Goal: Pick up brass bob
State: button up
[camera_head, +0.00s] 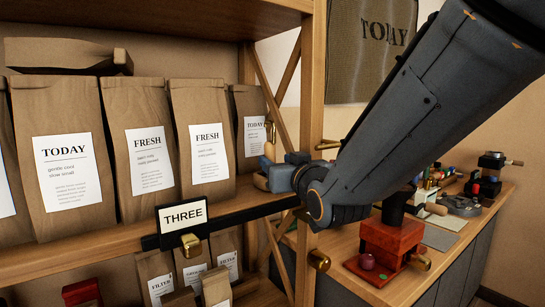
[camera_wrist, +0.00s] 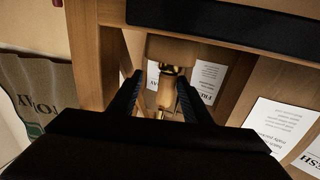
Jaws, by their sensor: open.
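A slim tan and gold piece, which looks like the brass bob (camera_wrist: 165,95), shows between my fingers in the wrist view, with a bright gold part at its far end. My gripper (camera_wrist: 160,82) is open, one finger on each side of it. I cannot tell whether either finger touches it. In the head view, my gripper (camera_head: 265,179) is at the right end of the bag shelf, beside the wooden post. A small tan piece (camera_head: 269,151) shows just above it there, probably the same thing. My wrist hides much of this spot.
Paper bags (camera_head: 148,150) line the shelf to the left. A black rail with a THREE sign (camera_head: 182,215) runs along its front edge. The wooden post (camera_head: 311,110) is close to my wrist. A bench (camera_head: 370,285) at right holds a red grinder (camera_head: 388,241) and tools.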

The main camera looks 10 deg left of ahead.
jog(key=shift+w+a, duration=0.35)
jog(key=shift+a, duration=0.4)
jog(key=p+x, duration=0.1)
jog(key=x, duration=0.1)
jog(key=p+x, duration=0.1)
jog(key=x, duration=0.1)
jog(key=shift+s+a, duration=0.2)
jog(key=shift+a, duration=0.05)
jog(key=shift+w+a, duration=0.15)
jog(key=shift+w, duration=0.2)
grip_shut()
